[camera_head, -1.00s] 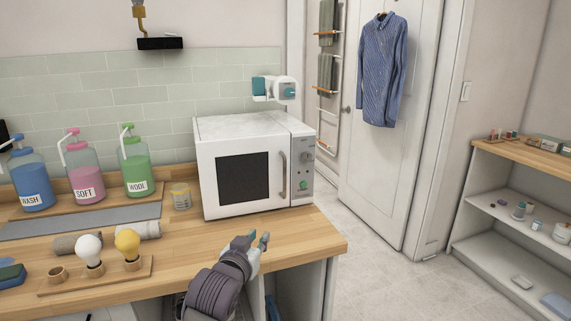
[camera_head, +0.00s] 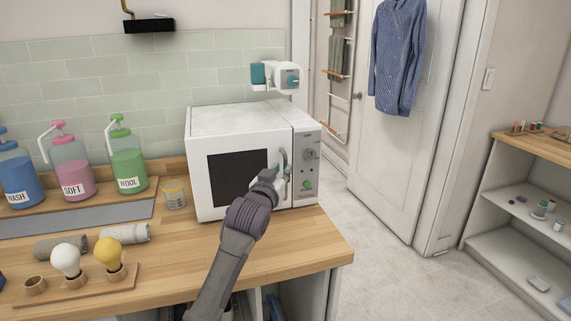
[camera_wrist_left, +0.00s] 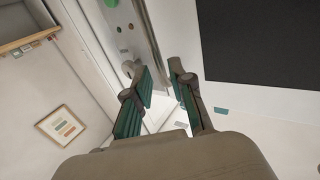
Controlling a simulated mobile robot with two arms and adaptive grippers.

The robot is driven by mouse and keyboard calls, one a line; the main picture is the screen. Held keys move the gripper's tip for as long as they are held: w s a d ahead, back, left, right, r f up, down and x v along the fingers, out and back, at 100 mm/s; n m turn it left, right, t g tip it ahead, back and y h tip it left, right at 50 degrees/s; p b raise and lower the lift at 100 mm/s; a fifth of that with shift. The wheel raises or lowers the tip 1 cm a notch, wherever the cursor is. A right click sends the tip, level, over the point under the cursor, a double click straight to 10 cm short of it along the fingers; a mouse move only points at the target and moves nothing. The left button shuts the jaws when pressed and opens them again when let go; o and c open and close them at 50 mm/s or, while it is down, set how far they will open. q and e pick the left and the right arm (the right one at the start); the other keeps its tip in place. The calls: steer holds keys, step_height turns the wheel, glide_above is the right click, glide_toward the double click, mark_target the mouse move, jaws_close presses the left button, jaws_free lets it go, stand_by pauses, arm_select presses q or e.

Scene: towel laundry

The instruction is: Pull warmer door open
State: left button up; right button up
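The warmer (camera_head: 236,120) is a white microwave-like box on the wooden counter. Its door, with a dark window (camera_head: 238,176), looks shut. The curved grey door handle (camera_head: 284,160) stands at the door's right side, beside the control panel (camera_head: 306,165). My left gripper (camera_head: 280,173) is at the lower part of the handle and partly hides it. In the left wrist view, the two green-padded fingers of my left gripper (camera_wrist_left: 154,75) are apart, with the door front ahead of them. I cannot tell whether they touch the handle. My right gripper is not in view.
A blue bottle (camera_head: 20,182), a pink bottle (camera_head: 72,172) and a green bottle (camera_head: 128,163) stand left of the warmer. A small jar (camera_head: 174,194) is close to its left side. Bulbs on a wooden board (camera_head: 135,278) sit at front left. Counter in front of the door is mostly clear.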

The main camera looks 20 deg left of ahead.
mark_target(285, 166)
arm_select(q)
steer(key=w, duration=0.3)
steer(key=shift+w, duration=0.5)
jaws_close()
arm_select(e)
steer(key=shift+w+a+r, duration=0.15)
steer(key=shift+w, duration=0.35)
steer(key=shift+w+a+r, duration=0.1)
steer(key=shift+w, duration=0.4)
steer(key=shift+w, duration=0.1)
